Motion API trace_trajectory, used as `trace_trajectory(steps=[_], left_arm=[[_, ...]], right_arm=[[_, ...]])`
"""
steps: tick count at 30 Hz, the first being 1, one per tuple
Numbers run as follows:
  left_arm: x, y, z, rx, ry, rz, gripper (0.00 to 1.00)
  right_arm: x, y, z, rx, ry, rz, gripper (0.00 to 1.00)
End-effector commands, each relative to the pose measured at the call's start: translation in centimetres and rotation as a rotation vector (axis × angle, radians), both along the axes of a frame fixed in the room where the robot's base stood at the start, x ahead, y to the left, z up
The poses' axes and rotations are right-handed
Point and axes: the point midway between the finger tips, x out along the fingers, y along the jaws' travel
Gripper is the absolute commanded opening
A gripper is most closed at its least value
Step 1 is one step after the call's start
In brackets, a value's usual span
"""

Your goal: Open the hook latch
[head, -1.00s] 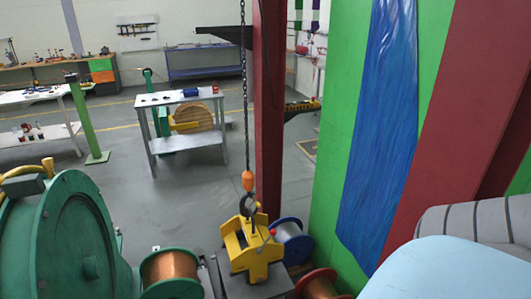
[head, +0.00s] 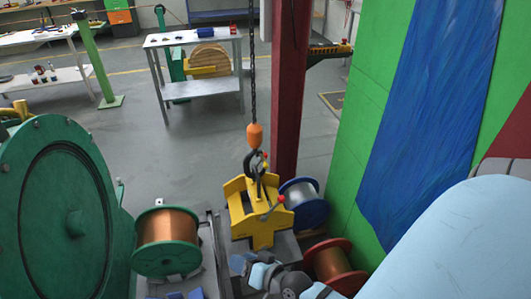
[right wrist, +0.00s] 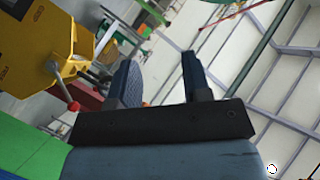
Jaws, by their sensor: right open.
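The dark hook (head: 249,163) hangs below an orange fitting (head: 255,136) on a chain and meets the top of a yellow lifting block (head: 241,215). A small red tip (head: 265,155) shows beside the hook; the latch is too small to tell open or closed. A red-knobbed lever (head: 279,199) sticks out from the block's right side. My right gripper (head: 252,268) is open and empty, low in front of the block. In the right wrist view its fingers (right wrist: 160,76) stand apart, with the yellow block (right wrist: 32,50) and red knob (right wrist: 73,106) to their left. My left gripper is not visible.
A copper spool (head: 166,238) stands left of the block; a blue-rimmed spool (head: 304,203) and a red-rimmed spool (head: 334,264) stand to its right. A dark red column (head: 290,90) rises behind. A green panel (head: 352,140) closes off the right. Open floor lies behind left.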

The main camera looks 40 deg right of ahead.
Motion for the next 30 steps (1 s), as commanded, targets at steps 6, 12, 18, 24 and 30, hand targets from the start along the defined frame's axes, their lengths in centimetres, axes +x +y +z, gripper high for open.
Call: trace_trajectory(steps=[6, 12, 18, 24, 30], left_arm=[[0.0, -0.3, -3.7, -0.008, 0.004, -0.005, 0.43], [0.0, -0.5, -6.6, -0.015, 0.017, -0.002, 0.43], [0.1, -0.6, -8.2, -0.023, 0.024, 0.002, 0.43], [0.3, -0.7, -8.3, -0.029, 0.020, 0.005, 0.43], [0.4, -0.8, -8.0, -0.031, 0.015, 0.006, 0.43]], right_arm=[[5.8, -7.2, 1.2, 0.662, -0.155, -0.295, 0.44], [8.9, -14.8, 1.7, 1.280, -0.305, -0.524, 0.44], [10.1, -20.3, 1.0, 1.754, -0.416, -0.669, 0.44], [10.6, -22.3, 0.4, 1.966, -0.458, -0.724, 0.44], [12.4, -23.5, 0.5, 1.987, -0.461, -0.727, 0.44]])
